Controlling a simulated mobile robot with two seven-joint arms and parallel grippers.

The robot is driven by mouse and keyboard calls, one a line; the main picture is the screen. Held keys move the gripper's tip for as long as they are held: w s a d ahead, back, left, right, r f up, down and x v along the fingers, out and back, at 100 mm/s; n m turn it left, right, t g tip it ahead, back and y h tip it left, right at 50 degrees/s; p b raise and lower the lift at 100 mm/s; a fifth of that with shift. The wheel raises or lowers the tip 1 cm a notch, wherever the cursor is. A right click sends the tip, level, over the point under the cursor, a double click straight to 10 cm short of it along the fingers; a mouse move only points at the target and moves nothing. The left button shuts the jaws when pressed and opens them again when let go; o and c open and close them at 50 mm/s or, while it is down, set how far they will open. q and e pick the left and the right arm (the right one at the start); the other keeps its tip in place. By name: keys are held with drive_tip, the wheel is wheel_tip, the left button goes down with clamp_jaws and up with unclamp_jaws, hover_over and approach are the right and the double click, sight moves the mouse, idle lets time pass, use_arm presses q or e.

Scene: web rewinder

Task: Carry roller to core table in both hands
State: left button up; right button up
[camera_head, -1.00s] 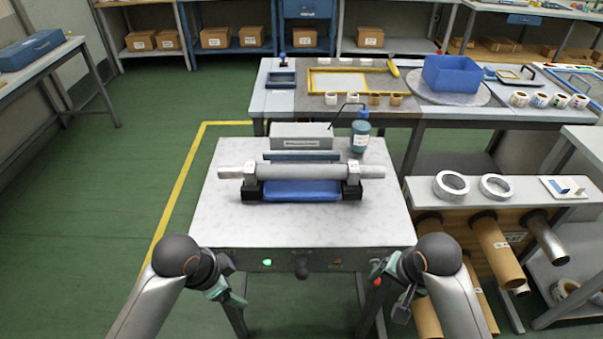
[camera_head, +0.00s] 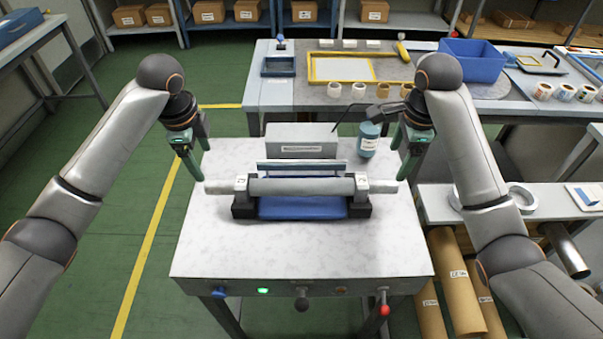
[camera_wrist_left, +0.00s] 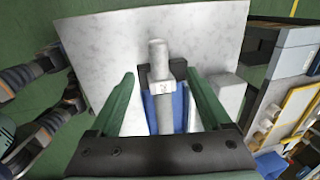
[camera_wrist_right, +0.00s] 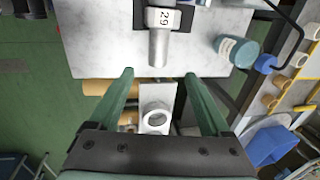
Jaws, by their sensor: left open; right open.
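The grey roller (camera_head: 300,187) lies level in the black cradle blocks (camera_head: 245,205) on the marble-topped table, above a blue pad (camera_head: 301,207). My left gripper (camera_head: 192,165) is open beside the roller's left end, slightly above it. In the left wrist view the roller (camera_wrist_left: 161,100) runs lengthwise between the open fingers. My right gripper (camera_head: 405,165) is open near the roller's right end. In the right wrist view the roller's end (camera_wrist_right: 159,48) lies ahead of the open fingers, with a block marked 29 beyond it. Neither gripper touches the roller visibly.
A grey box (camera_head: 300,140) and a blue-capped bottle (camera_head: 369,138) stand behind the roller, the bottle close to my right gripper. A long table with a blue bin (camera_head: 472,60) is at the back. A rack with cardboard cores (camera_head: 455,285) stands at the right.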

sight(213, 183)
use_arm(q)
drive_tip(key=f, duration=0.4)
drive_tip(key=w+f, duration=0.1)
drive_tip(key=f, duration=0.3)
drive_tip(key=w+f, duration=0.1)
drive_tip(key=f, duration=0.3)
drive_tip(key=shift+f, duration=0.1)
use_arm(e)
drive_tip(key=f, duration=0.4)
drive_tip(key=w+f, duration=0.1)
drive_tip(key=f, duration=0.3)
drive_tip(key=w+f, duration=0.1)
drive_tip(key=f, duration=0.3)
drive_tip(key=shift+f, duration=0.1)
use_arm(q)
drive_tip(key=c, duration=1.3)
use_arm(e)
drive_tip(key=c, duration=1.3)
use_arm(q)
clamp_jaws()
use_arm(e)
clamp_jaws()
use_arm(q)
drive_tip(key=shift+w, duration=0.1)
use_arm(e)
drive_tip(key=shift+w, duration=0.1)
